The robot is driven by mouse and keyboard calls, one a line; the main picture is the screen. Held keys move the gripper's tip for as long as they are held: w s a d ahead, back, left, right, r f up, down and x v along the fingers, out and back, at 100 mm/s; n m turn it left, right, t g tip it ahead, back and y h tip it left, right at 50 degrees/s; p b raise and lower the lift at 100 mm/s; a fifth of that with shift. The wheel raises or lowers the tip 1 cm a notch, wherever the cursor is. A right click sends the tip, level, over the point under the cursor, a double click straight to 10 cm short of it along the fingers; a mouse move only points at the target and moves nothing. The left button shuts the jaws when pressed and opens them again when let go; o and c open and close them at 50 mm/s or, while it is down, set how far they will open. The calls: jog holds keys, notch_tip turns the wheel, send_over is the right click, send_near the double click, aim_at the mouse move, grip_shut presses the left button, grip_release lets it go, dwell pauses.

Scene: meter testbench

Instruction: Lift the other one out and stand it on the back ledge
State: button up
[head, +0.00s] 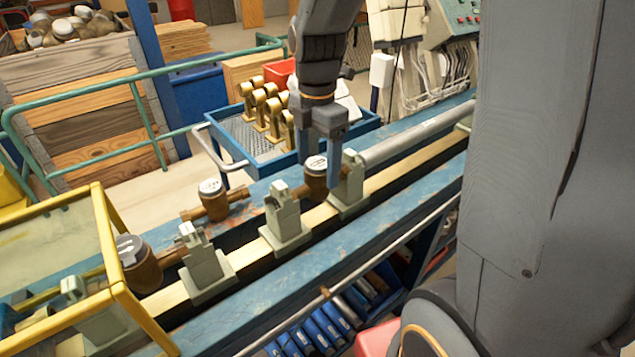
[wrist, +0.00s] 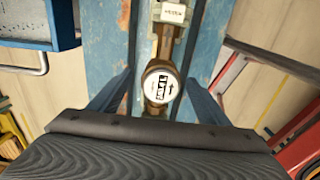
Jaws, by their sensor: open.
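A bronze water meter with a white dial (head: 316,178) sits in the bench line between two grey-green clamps. It also shows in the wrist view, as a round white dial face (wrist: 160,85) between my fingers. My gripper (head: 322,165) is open, pointing down over this meter, one finger on each side; I cannot tell whether they touch it. A second bronze meter (head: 214,201) stands on the blue back ledge (head: 262,188), left of my gripper. A third bronze meter (head: 138,268) sits in the line at the lower left, partly behind a yellow frame.
Clamps (head: 284,214) (head: 348,186) flank the gripped-over meter. A grey pipe (head: 415,135) runs right along the line. Behind the bench is a blue trolley (head: 240,135) with brass-coloured fittings. The yellow-framed guard (head: 108,235) stands at left. Back ledge between the second meter and my gripper looks bare.

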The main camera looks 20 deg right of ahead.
aim_at(317, 181)
jog(key=shift+s+f+p, duration=0.1)
jog(key=shift+f+p, duration=0.7)
jog(key=shift+f, duration=1.65)
jog(key=c, duration=1.7)
jog(key=shift+c, duration=0.2)
